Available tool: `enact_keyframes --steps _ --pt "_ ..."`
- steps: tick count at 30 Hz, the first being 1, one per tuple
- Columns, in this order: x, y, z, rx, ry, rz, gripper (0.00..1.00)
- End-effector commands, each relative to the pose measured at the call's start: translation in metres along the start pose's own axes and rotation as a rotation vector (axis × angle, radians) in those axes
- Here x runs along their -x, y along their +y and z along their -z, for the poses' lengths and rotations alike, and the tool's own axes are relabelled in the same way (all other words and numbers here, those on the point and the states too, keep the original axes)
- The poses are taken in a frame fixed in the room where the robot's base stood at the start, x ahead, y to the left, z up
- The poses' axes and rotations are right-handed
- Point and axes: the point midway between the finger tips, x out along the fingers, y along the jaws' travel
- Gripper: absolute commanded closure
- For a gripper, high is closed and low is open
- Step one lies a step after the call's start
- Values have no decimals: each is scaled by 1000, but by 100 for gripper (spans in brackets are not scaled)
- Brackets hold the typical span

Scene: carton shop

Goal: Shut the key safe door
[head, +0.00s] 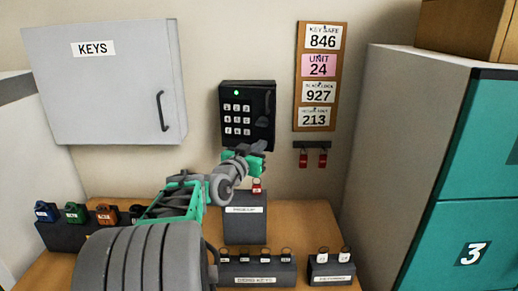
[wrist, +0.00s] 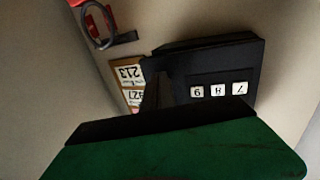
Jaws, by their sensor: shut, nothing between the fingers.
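The key safe (head: 247,112) is a black box on the wall with white number buttons, a lit green light and a dark knob or handle at its right. Its door looks close to flush in the head view, but I cannot tell whether it is fully shut. My gripper (head: 262,148) is shut and empty, just below the safe's lower right corner; I cannot tell whether it touches the safe. In the wrist view the key safe (wrist: 215,75) appears upside down beyond the green and black gripper body, which hides part of it.
A white KEYS cabinet (head: 108,85) hangs at the left. A code board (head: 297,90) and a rack with red-tagged keys (head: 312,146) are right of the safe. The desk (head: 310,220) holds key stands, including a grey one (head: 238,225) below my gripper. A teal-fronted cabinet (head: 465,200) stands right.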

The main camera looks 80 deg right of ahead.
Motion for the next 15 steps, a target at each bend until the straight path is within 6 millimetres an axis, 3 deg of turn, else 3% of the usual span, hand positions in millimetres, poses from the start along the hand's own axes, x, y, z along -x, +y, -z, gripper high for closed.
enact_keyframes --steps 15 --pt "-20 -4 -1 0 1 0 100"
